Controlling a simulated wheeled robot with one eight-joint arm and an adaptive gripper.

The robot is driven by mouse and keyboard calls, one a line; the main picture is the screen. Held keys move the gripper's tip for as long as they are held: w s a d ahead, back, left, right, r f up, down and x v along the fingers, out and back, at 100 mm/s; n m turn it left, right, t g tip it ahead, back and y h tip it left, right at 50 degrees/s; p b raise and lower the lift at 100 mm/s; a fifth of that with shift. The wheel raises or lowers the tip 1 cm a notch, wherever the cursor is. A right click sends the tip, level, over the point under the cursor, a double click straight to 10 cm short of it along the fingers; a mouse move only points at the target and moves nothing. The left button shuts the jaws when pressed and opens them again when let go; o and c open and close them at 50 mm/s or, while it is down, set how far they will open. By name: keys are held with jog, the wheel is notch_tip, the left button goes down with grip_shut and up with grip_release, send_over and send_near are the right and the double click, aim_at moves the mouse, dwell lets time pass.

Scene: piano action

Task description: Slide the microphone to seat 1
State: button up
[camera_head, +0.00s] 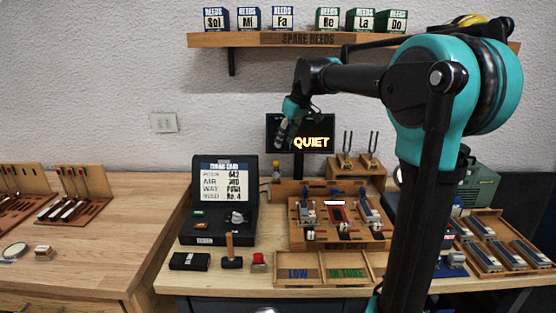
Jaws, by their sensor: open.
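I cannot pick out the microphone with certainty. A small upright piece with a yellowish top (276,171) stands at the back left of the wooden seat rack (291,230), and it is too small to identify. The rack holds three seats side by side: a left one with grey parts (308,211), a middle one with a red bed (338,214) and a right one with grey parts (368,209). Seat numbers are not readable. My gripper (281,136) is open, seems empty, and is raised above the back of the rack, before the left edge of the QUIET display.
The QUIET display (312,143) stands behind the rack. LOW/IN TUNE trays (323,283) are at the front edge. A reed tray (486,259) is right, a shelf (270,40) above.

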aim_at(278, 162)
jog(key=x, duration=0.9)
jog(key=shift+w+a+f, duration=0.1)
jog(key=shift+a+f, duration=0.05)
jog(key=shift+f, duration=0.25)
grip_shut()
